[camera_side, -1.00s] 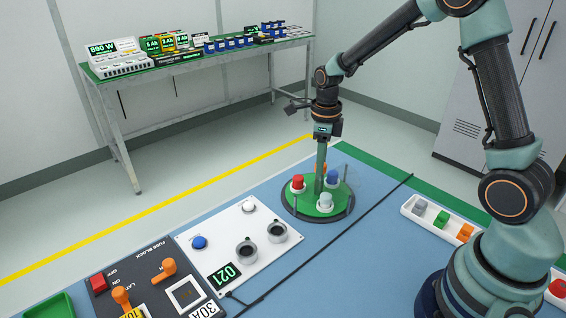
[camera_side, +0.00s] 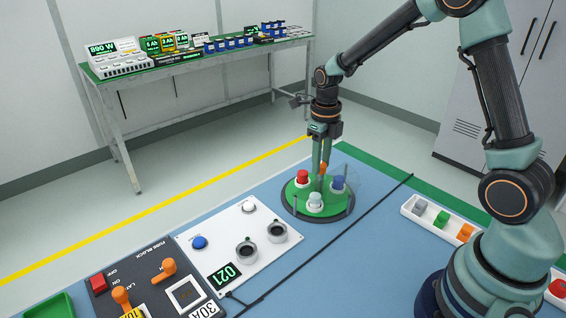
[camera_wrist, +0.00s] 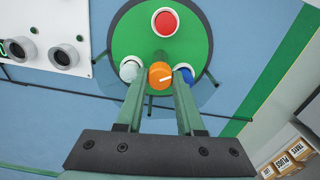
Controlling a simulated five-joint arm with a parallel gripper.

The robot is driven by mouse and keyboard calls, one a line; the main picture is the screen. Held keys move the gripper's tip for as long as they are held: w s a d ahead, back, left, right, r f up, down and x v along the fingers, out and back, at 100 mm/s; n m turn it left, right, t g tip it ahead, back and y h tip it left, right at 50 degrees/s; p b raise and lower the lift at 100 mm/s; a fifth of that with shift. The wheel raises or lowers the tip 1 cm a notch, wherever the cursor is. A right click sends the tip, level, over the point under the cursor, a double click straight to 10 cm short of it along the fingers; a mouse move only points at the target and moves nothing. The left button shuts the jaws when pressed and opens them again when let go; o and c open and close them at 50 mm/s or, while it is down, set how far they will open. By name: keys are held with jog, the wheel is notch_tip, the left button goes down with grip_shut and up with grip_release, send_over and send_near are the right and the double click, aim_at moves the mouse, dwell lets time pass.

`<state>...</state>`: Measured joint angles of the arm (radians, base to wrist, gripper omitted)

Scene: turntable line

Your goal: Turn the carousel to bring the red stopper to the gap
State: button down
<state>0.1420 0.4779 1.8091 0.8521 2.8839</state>
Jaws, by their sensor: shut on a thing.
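The carousel (camera_side: 299,205) is a round green disc on the blue table. The red stopper (camera_side: 302,176) stands on its left side; in the wrist view the red stopper (camera_wrist: 165,22) is at the top, away from my fingers. A pale stopper (camera_side: 315,201) is at the front and a blue stopper (camera_side: 338,183) at the right. A faint clear guard and thin dark posts edge the disc; I cannot tell where the gap is.
A white panel (camera_side: 222,262) with blue and white buttons and two grey sockets lies to the left. A white tray (camera_side: 412,214) of coloured blocks is at the right. A dark cable (camera_side: 368,214) runs across the table near the disc.

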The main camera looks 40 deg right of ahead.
jog(key=shift+r+m, duration=0.1)
jog(key=shift+m, duration=0.4)
dwell(0.3)
jog(key=c, duration=0.5)
grip_release()
notch_tip(320, 180, up, 12)
